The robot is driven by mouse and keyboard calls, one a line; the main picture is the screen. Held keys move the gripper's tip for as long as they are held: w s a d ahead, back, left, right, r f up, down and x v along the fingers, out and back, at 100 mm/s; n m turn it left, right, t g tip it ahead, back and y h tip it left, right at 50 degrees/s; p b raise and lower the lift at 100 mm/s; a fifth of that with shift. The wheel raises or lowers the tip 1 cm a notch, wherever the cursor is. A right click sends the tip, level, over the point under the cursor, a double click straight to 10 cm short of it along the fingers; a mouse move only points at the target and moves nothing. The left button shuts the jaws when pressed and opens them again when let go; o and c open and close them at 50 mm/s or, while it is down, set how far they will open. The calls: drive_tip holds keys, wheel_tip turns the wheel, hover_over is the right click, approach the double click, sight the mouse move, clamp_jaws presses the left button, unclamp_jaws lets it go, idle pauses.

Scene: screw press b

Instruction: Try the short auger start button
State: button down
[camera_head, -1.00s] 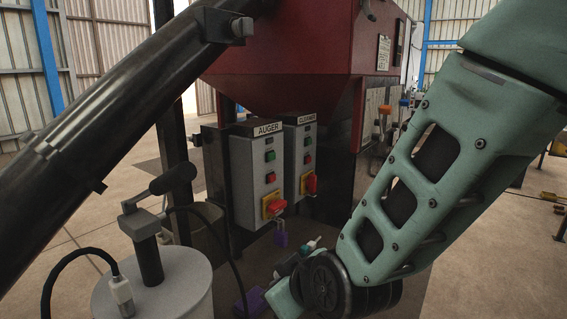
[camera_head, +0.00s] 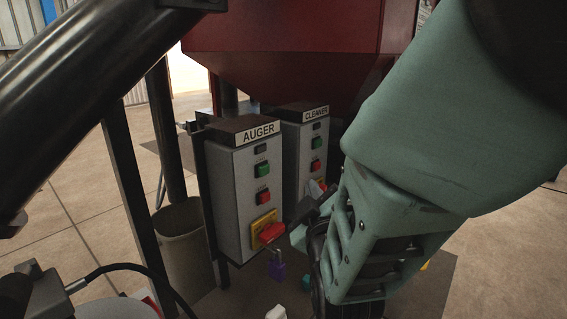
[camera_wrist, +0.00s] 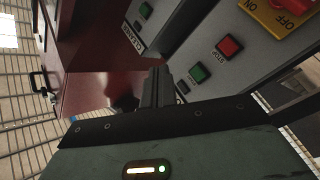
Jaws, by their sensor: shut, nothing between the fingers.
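The grey auger box (camera_head: 232,190), labelled AUGER, stands in the middle of the head view. Its front carries a green button (camera_head: 262,170), a red button (camera_head: 263,197) below it and a red rotary switch (camera_head: 271,232) on a yellow plate. In the wrist view the nearer panel shows the green button (camera_wrist: 199,73), the red STOP button (camera_wrist: 229,46) and part of the ON/OFF plate (camera_wrist: 275,14). My gripper (camera_wrist: 157,72) is shut and empty; its fingers appear left of the green button in that view. Contact with the button is not visible. In the head view my arm partly hides the fingers.
The similar cleaner box (camera_head: 304,135) stands just right of the auger box. A red hopper (camera_head: 285,50) is above. A bin (camera_head: 184,245) stands left of the auger box, behind a dark post (camera_head: 133,185).

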sight(270, 168)
idle(0.3)
drive_tip(key=w+a, duration=0.5)
drive_tip(key=a, duration=0.2)
drive_tip(key=shift+w, duration=0.2)
idle(2.1)
drive_tip(key=shift+w+a+p, duration=0.25)
drive_tip(key=shift+a+p, duration=0.05)
drive_tip(key=shift+w+a, duration=0.25)
drive_tip(key=shift+a, duration=0.1)
idle(0.8)
drive_tip(key=shift+d, duration=0.1)
drive_tip(key=shift+s+d, duration=0.55)
drive_tip(key=shift+d, duration=0.1)
